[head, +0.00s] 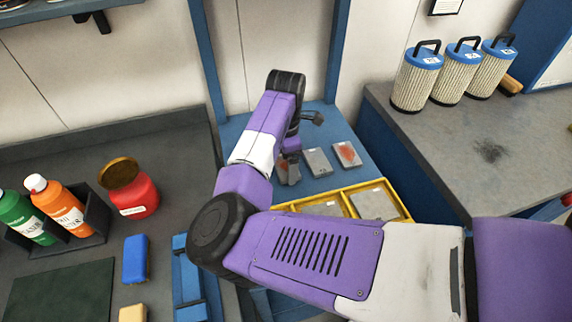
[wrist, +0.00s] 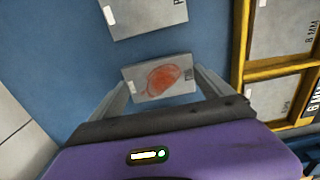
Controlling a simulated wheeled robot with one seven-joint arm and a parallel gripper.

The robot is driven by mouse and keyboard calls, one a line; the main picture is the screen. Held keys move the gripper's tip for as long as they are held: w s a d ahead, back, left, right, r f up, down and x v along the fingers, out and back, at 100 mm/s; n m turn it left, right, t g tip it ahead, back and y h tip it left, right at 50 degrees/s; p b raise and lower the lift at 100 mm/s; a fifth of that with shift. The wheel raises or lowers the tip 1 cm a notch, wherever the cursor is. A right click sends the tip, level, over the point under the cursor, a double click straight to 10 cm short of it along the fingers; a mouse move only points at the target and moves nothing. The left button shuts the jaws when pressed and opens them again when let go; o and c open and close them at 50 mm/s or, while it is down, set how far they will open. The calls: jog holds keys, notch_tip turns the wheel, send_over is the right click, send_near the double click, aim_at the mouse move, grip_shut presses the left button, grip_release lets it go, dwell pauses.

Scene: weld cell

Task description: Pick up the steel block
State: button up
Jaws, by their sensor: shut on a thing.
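My gripper (head: 289,160) is over the blue bench at the back middle of the head view. In the wrist view, its two fingers (wrist: 160,84) are shut on the sides of a flat grey steel block (wrist: 184,88) with a red-orange smear on its face. In the head view this block (head: 292,175) is the leftmost and is mostly hidden by my gripper. I cannot tell whether it touches the bench. A plain grey block (head: 318,161) lies just right of it and shows at the top of the wrist view (wrist: 148,14). Another red-smeared block (head: 347,153) lies farther right.
A yellow-framed tray (head: 404,212) with grey pieces in its compartments lies nearer me; its frame (wrist: 242,60) runs close right of the block in the wrist view. Filter canisters (head: 416,78) stand on the right counter. Bottles (head: 62,208) and a red jar (head: 134,192) stand left.

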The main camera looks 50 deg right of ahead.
aim_at(286, 166)
notch_tip(286, 166, up, 19)
jog(key=b, duration=0.3)
jog(key=shift+r, duration=0.2)
